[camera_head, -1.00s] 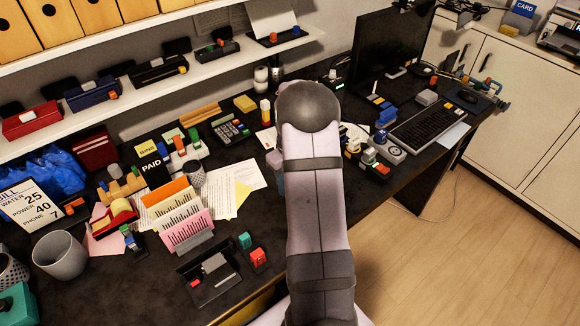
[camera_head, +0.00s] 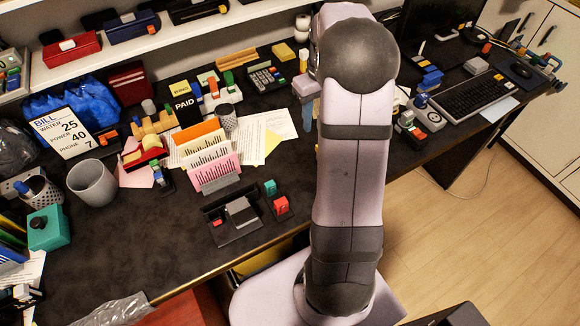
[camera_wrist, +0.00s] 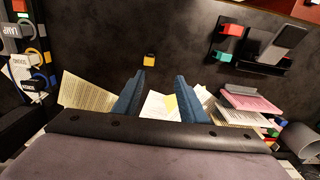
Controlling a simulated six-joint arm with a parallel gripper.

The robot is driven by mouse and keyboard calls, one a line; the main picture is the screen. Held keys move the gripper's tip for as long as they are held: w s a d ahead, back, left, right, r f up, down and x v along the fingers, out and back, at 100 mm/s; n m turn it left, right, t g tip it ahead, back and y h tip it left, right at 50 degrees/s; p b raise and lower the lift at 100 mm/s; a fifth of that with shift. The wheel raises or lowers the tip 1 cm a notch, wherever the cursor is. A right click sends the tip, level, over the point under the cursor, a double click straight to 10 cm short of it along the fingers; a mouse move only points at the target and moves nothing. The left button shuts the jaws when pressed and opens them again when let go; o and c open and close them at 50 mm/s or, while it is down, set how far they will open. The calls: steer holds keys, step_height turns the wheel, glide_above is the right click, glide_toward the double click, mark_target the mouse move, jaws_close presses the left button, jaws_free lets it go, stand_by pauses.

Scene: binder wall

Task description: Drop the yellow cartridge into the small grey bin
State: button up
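The block is just beyond the fingertips, nearer the left finger. In the head view my gripper (camera_head: 311,115) shows partly beside my arm, pointing down. A round grey open container (camera_head: 92,183), likely the small grey bin, stands upright at the left; it shows at the right edge of the wrist view (camera_wrist: 300,138).
A bill sign (camera_head: 65,130) stands behind the container. Bare desk (camera_head: 125,245) lies in front of it.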

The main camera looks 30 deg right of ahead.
steer(key=s+a+f, duration=0.1)
steer(key=s+a, duration=0.7)
steer(key=a, duration=0.3)
steer(key=s+a+f, duration=0.1)
steer(key=s+a, duration=0.7)
steer(key=a, duration=0.2)
steer(key=shift+a+f, duration=0.3)
steer(key=shift+a, duration=0.05)
steer(key=shift+o, duration=0.5)
steer(key=shift+s+a+f, duration=0.1)
steer(key=shift+s, duration=0.25)
